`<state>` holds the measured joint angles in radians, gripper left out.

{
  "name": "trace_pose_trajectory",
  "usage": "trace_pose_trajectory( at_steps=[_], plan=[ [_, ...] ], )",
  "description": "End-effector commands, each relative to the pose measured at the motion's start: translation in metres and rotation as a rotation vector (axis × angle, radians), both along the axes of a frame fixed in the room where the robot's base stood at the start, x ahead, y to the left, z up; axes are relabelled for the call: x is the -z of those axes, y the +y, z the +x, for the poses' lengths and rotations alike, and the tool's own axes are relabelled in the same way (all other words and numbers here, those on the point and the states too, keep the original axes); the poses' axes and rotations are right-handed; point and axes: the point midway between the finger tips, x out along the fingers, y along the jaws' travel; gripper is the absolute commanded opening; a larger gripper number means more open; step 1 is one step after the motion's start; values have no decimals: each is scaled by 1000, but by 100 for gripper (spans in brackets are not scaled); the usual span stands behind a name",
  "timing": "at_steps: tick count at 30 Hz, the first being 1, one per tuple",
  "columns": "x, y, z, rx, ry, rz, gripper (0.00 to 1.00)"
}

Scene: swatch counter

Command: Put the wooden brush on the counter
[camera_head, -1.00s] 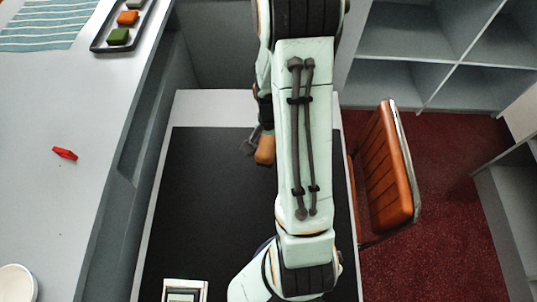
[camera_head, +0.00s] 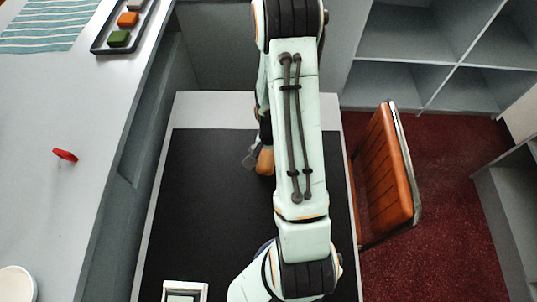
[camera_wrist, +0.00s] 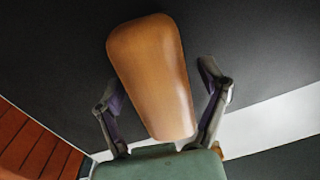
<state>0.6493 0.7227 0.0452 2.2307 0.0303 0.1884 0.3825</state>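The wooden brush (camera_wrist: 152,75) shows as a smooth brown wooden body between the fingers of my gripper (camera_wrist: 165,85) in the wrist view. The fingers flank it on both sides and it moves with them. In the head view the brush (camera_head: 265,160) and a grey fingertip of my gripper (camera_head: 250,158) show left of my arm, over the black-topped desk. My arm hides the rest of the gripper there. The grey counter (camera_head: 60,210) runs along the left, apart from the brush. Any bristles are hidden.
A red piece (camera_head: 65,155), a white bowl (camera_head: 15,284), a dark tray (camera_head: 97,46) and a striped cloth (camera_head: 45,30) are on the counter; its middle is largely clear. The black-topped desk (camera_head: 200,220) holds a device (camera_head: 185,291). An orange chair (camera_head: 388,170) stands right.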

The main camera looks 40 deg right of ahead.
Motion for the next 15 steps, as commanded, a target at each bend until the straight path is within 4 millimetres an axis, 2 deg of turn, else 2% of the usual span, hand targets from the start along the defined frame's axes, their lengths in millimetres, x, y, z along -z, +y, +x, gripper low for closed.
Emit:
trace_pose_trajectory(
  at_steps=[7, 15],
  plan=[
    [1, 0, 0, 1, 1, 1, 75],
    [-44, -1, 1, 0, -5, -4, 75]
  ],
)
